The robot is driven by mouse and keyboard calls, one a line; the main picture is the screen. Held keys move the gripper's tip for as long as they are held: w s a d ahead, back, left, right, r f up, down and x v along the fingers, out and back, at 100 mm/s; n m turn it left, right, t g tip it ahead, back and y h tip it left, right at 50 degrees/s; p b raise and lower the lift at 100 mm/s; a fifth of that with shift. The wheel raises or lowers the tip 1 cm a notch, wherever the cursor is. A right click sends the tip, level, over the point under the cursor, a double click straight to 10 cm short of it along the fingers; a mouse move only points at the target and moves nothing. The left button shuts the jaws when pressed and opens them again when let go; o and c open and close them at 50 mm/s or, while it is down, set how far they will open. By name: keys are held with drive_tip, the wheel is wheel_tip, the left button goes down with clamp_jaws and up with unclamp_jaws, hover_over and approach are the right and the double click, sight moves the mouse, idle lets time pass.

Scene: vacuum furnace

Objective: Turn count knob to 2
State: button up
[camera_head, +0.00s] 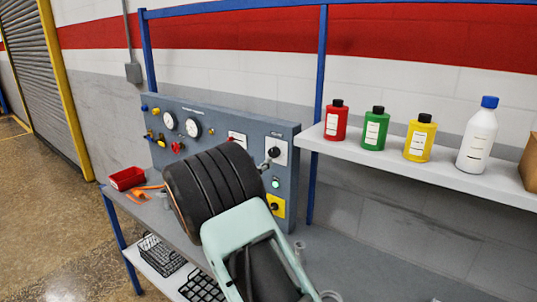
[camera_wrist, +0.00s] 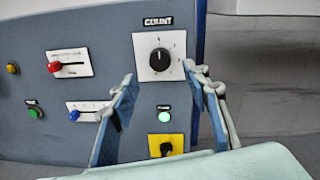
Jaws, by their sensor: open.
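The count knob (camera_wrist: 160,61) is a round black knob on a white plate under the label COUNT in the wrist view. A light pointer mark on it points roughly up; the numbers around it are too small to read. It also shows in the head view (camera_head: 274,152) at the panel's right end. My gripper (camera_wrist: 160,77) is open, with one finger on each side of the knob's plate in the wrist view. Nothing is between the fingers, and I cannot tell how far they stand from the panel. In the head view my arm hides most of the gripper.
Below the knob are a lit green button (camera_wrist: 164,116) and a black knob on a yellow plate (camera_wrist: 167,146). Red (camera_wrist: 54,67) and blue (camera_wrist: 75,115) levers lie left. A shelf (camera_head: 430,172) with several bottles stands right of the panel. A red bin (camera_head: 127,178) sits left.

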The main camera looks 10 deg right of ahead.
sight(272, 154)
drive_tip(key=p+x, duration=0.1)
drive_tip(key=x, duration=0.6)
drive_tip(key=shift+a, duration=0.1)
drive_tip(key=c, duration=1.2)
drive_tip(key=shift+o, duration=0.2)
drive_tip(key=shift+f+b, duration=0.15)
drive_tip(key=shift+b, duration=0.15)
